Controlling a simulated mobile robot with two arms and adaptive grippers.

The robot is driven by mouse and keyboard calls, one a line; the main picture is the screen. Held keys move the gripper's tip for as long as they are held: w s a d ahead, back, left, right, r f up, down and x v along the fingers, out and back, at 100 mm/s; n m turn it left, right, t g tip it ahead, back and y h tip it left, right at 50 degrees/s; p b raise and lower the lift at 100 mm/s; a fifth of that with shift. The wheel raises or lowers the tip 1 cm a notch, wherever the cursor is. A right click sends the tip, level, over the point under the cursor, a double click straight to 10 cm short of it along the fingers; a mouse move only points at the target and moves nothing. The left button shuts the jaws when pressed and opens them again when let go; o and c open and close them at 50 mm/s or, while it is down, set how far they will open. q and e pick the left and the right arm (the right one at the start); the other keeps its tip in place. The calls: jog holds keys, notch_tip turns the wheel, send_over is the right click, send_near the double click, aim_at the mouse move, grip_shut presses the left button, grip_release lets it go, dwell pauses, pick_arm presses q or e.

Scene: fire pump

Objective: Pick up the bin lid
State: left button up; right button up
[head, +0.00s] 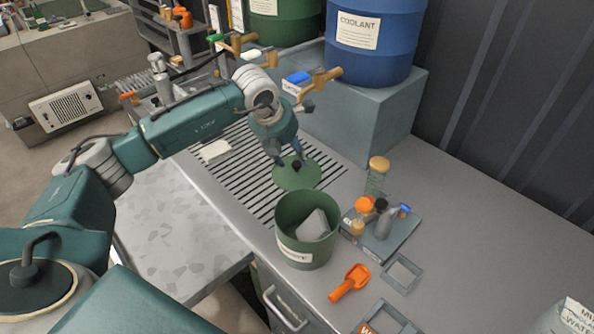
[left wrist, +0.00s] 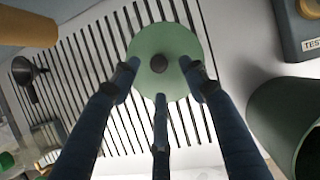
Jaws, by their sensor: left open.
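The bin lid is a round green disc (head: 296,174) with a small dark knob in its middle. It lies on the slotted drain grate, behind the green bin (head: 306,232). In the left wrist view the lid (left wrist: 165,42) shows from above, with the knob between the fingertips. My left gripper (head: 290,160) is open, pointing down just above the lid, its three dark fingers (left wrist: 160,80) spread around the knob. I cannot tell whether any finger touches the lid. The bin stands open with a grey crumpled thing inside. My right gripper is not in view.
A tray with small bottles (head: 385,235) stands right of the bin, and an orange scoop (head: 350,282) lies in front of it. Brass taps (head: 325,77) and a blue coolant drum (head: 372,40) stand behind.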

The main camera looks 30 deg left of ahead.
aim_at(296, 163)
pick_arm(q)
jog(key=p+x, duration=0.2)
jog(key=x, duration=0.2)
jog(key=shift+w+f, duration=0.15)
jog(key=shift+f, duration=0.05)
jog(key=shift+w+f, duration=0.15)
jog(key=shift+f, duration=0.15)
jog(key=shift+a+r, duration=0.1)
grip_shut()
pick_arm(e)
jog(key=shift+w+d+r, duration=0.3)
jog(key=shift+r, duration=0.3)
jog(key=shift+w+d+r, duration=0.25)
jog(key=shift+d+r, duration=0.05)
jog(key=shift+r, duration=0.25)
